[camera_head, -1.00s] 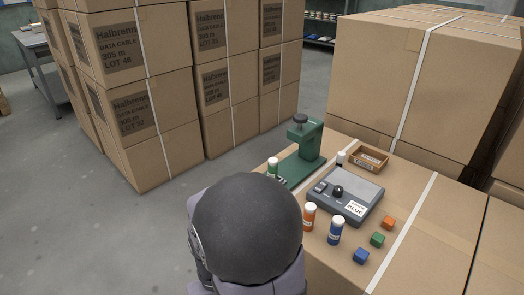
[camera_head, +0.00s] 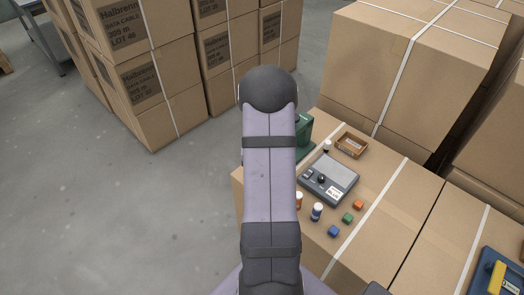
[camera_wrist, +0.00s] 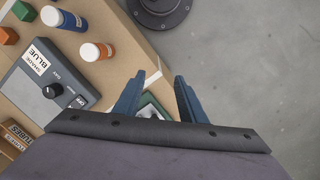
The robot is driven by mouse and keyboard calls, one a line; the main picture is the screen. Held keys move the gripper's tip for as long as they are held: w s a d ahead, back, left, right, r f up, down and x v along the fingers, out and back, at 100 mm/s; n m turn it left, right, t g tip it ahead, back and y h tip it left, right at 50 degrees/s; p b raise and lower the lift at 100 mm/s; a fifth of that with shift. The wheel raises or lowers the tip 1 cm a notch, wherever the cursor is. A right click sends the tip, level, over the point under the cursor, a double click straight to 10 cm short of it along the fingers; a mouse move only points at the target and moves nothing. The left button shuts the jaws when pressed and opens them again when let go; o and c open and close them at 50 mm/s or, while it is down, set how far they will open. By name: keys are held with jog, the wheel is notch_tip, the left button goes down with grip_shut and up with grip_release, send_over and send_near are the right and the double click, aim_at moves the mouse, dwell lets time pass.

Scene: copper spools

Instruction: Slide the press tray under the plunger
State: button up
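The green press (camera_head: 304,135) stands at the left end of the carton top, mostly hidden behind my arm in the head view. A green and grey part of it (camera_wrist: 150,106) shows between and below my fingers in the wrist view. My gripper (camera_wrist: 160,82) is open, its two blue fingers apart near the carton's edge, with nothing seen between the tips. The head view hides my gripper behind the arm. I cannot make out the press tray or the plunger clearly in either current view.
A grey shade device (camera_head: 328,180) with a knob and BLUE label stands beside the press. Nearby are a small brown box (camera_head: 352,144), an orange bottle (camera_wrist: 94,52), a blue bottle (camera_head: 317,211) and coloured cubes (camera_head: 347,218). Open floor lies left of the carton.

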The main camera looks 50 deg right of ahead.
jog(key=shift+t+h, duration=0.7)
jog(key=w+d+r, duration=0.1)
jog(key=w+d, duration=0.1)
jog(key=w+d+r, duration=0.2)
jog(key=w, duration=0.1)
jog(key=w+d+r, duration=0.1)
jog(key=w+d, duration=0.1)
jog(key=d, duration=0.1)
jog(key=shift+w+r, duration=0.2)
jog(key=shift+s+a, duration=0.2)
jog(key=shift+s, duration=0.05)
jog(key=shift+f, duration=0.5)
jog(key=shift+f+p, duration=1)
jog(key=shift+f, duration=2.15)
grip_shut()
